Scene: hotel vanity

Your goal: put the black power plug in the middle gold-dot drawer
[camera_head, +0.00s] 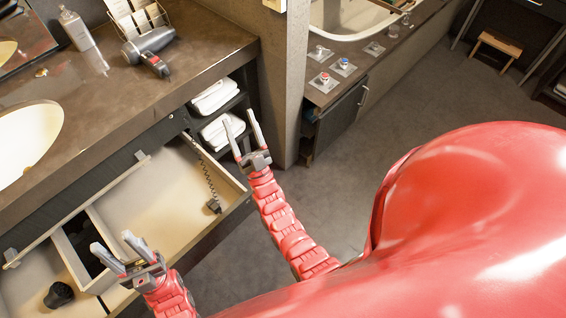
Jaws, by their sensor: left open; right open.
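The black power plug (214,206) is at the end of a dark coiled cord (204,176), at the right side of an open pale drawer (150,192). I cannot tell whether the plug rests in the drawer or hangs over it. No gold dot is readable, so I cannot tell which drawer is the middle gold-dot one. My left gripper (112,246) is open and empty over the drawer's front left part, left of the plug. My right gripper (240,119) is open and empty, beyond and right of the plug, in front of the towel shelves.
A hair dryer (150,44) and bottle (76,29) are on the brown counter (205,40) above the drawer. A round black object (59,294) lies in a pale compartment at lower left. White towels (222,130) fill the shelves. Grey floor (330,205) lies right.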

